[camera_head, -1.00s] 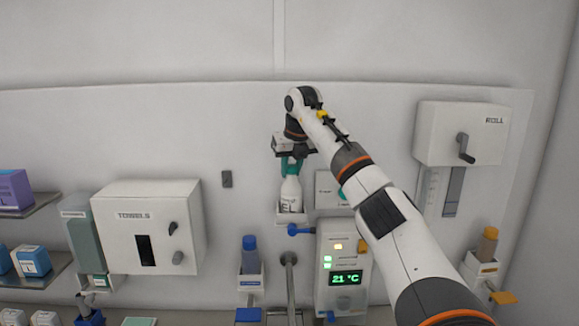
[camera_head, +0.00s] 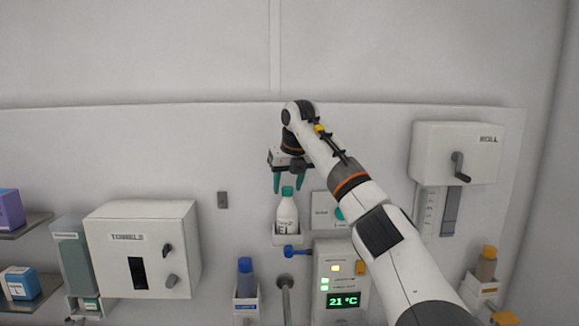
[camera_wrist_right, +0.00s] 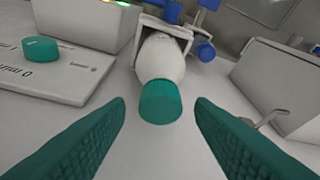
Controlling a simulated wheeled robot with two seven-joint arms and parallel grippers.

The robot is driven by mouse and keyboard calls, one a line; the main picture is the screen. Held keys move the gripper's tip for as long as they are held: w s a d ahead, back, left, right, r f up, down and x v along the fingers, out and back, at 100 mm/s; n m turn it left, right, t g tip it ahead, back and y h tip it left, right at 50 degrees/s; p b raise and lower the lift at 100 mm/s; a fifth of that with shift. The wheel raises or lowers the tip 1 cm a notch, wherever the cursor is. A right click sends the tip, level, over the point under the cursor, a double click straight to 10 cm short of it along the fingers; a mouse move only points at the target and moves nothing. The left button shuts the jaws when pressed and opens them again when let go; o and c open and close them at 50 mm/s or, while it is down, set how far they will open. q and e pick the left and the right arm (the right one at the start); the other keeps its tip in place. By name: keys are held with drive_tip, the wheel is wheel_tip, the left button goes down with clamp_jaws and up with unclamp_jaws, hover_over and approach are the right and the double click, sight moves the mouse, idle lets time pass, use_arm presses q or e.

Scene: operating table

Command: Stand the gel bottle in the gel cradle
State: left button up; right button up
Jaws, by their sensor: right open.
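The gel bottle (camera_head: 287,213) is white with a green cap and stands upright in the small white gel cradle (camera_head: 286,239) on the wall. In the right wrist view the bottle (camera_wrist_right: 160,58) shows cap first, with the cradle (camera_wrist_right: 187,33) around its lower end. My right gripper (camera_head: 289,186) is open above the bottle. Its green fingers are apart on both sides of the cap, and in the right wrist view the gripper (camera_wrist_right: 160,108) holds nothing. My left gripper is out of view.
A blue-capped bottle (camera_head: 246,278) stands in a holder to the lower left. A control panel (camera_head: 341,277) reading 21 °C is below right. A towel box (camera_head: 142,248) is at left and a roll dispenser (camera_head: 456,153) at right. The wall above is bare.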

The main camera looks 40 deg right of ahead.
drive_tip(key=b+v, duration=0.1)
drive_tip(key=v, duration=0.9)
drive_tip(key=shift+s, duration=0.2)
